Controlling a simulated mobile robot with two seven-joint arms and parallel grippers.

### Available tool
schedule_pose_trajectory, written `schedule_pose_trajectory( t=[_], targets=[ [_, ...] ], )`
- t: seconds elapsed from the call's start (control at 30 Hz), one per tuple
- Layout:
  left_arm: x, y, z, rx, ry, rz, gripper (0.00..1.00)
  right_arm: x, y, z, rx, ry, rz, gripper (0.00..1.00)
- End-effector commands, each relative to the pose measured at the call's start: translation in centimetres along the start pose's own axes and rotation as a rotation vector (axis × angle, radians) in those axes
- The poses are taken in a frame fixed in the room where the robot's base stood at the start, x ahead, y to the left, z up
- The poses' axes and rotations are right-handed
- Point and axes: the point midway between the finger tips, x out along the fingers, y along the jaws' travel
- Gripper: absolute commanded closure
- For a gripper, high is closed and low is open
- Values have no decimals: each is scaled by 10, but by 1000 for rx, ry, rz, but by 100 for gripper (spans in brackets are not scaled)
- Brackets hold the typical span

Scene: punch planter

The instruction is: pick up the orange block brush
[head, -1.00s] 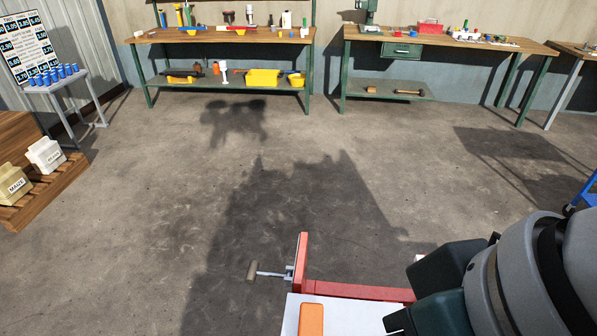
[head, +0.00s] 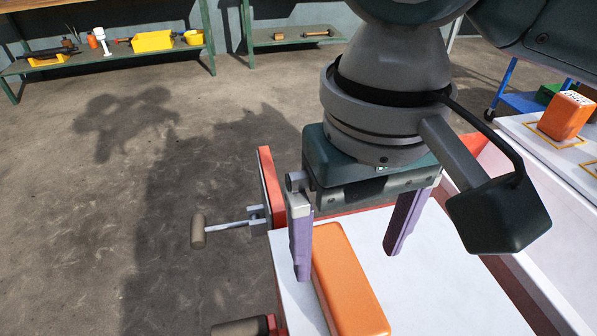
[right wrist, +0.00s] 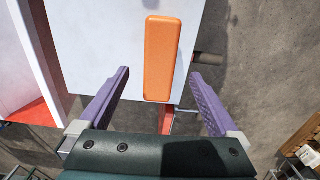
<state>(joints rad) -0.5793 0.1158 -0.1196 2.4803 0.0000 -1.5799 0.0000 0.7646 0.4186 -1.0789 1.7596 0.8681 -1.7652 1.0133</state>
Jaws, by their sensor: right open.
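The orange block brush (head: 348,285) is a long, plain orange block lying on a white surface (head: 440,280) at the bottom middle of the head view. My right gripper (head: 346,266) is open above it, pointing down, with its purple fingers apart. In the head view one finger shows at the brush's left and the other to its right. In the right wrist view the brush (right wrist: 164,50) shows upright in the picture between the open fingers (right wrist: 158,73). I cannot tell how high the fingertips are above the surface. My left gripper is out of view.
A red vise-like part with a handle (head: 225,226) juts from the white surface's left edge. Another orange block (head: 567,115) with a patterned top stands on a white surface at right. A workbench shelf (head: 110,61) is at the back left; the floor between is clear.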

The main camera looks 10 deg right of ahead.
Motion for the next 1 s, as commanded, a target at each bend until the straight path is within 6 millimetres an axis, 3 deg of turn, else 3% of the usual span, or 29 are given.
schedule_pose_trajectory(
  t=[0.5, 0.83, 1.0],
  targets=[
    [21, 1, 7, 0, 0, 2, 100, 69, 0, -5, -3, 0, 0, 3],
    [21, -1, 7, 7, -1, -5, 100, 75, 0, -5, -4, 3, -1, 3],
    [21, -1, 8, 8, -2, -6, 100, 75, 0, -5, -4, 3, -1, 22]
  ],
)
